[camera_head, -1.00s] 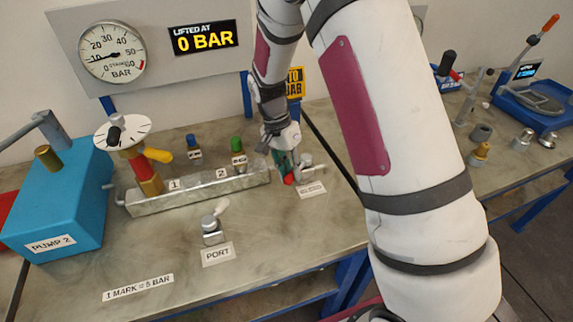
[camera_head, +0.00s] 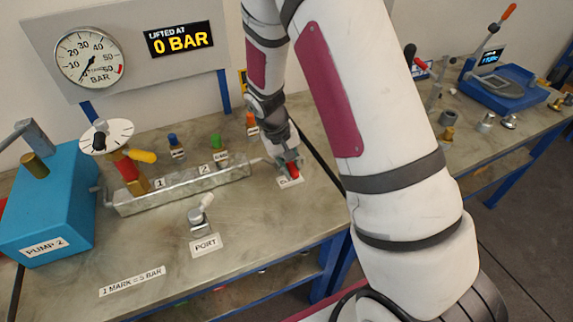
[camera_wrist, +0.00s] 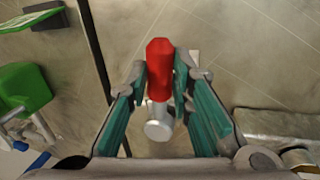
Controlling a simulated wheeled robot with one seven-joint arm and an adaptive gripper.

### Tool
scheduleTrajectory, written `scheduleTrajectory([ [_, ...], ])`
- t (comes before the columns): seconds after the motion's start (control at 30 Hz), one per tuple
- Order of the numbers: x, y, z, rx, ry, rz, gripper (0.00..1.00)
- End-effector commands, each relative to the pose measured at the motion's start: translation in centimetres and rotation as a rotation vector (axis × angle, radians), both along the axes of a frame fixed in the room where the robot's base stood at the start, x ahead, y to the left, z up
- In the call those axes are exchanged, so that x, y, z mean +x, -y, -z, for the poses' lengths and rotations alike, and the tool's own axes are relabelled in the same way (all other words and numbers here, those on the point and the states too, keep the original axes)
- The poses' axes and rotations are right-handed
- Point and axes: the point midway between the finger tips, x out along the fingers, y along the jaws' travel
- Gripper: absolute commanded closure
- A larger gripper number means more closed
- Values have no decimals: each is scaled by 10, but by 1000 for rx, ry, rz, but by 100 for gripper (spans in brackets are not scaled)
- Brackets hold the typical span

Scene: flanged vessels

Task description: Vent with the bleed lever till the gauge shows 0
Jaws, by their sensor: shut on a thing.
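The bleed lever's red grip (camera_head: 293,171) is at the right end of the bench, above a partly covered label (camera_head: 290,182). In the wrist view the red grip (camera_wrist: 160,68) lies between my fingertips, with a pale metal stem and round end behind it. My gripper (camera_head: 287,163) is shut on this grip; it also shows in the wrist view (camera_wrist: 160,75). The pressure gauge (camera_head: 90,58) has its needle pointing down-left, at or close to 0. The sign (camera_head: 179,39) beside it reads "LIFTED AT 0 BAR".
A metal manifold (camera_head: 185,188) with a yellow-handled valve (camera_head: 142,156) runs along the bench to the left. The blue pump (camera_head: 50,210) stands at far left and the port (camera_head: 199,217) in front. Another bench with a blue device (camera_head: 505,90) is at right.

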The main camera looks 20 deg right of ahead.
Motion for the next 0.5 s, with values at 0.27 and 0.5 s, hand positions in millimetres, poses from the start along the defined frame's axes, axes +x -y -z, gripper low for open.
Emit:
scheduleTrajectory([
  [0.27, 0, 7, -1, 0, 2, -85, 100],
  [0.5, 0, 8, -1, -1, 1, -104, 100],
])
